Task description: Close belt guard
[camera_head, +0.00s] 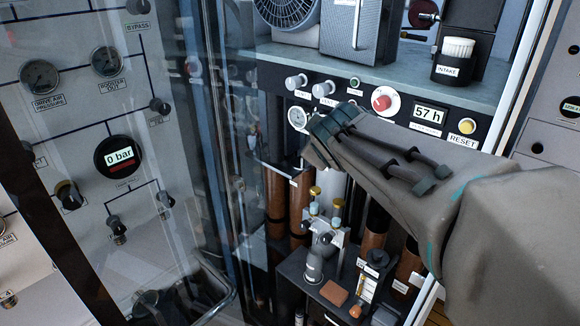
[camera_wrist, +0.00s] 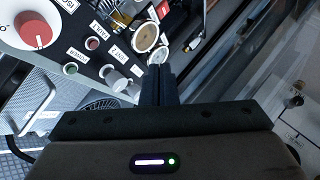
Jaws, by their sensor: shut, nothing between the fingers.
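No part carries a readable belt guard label. A grey meshed surface also shows at the left of the wrist view (camera_wrist: 62,97). My gripper (camera_wrist: 158,72) is shut and empty, its fingers close together near the valve knobs and gauges. In the head view my wrist hangs in front of the lower bay, left end beside a small gauge (camera_head: 297,117); the fingertips are hidden there.
A transparent door (camera_head: 225,150) stands at the left in front of a gauge panel (camera_head: 85,85). A control strip has a red knob (camera_head: 381,102), a "57 h" display (camera_head: 429,114) and a yellow reset button (camera_head: 467,126). Brown cylinders (camera_head: 277,200) and valves crowd the lower bay.

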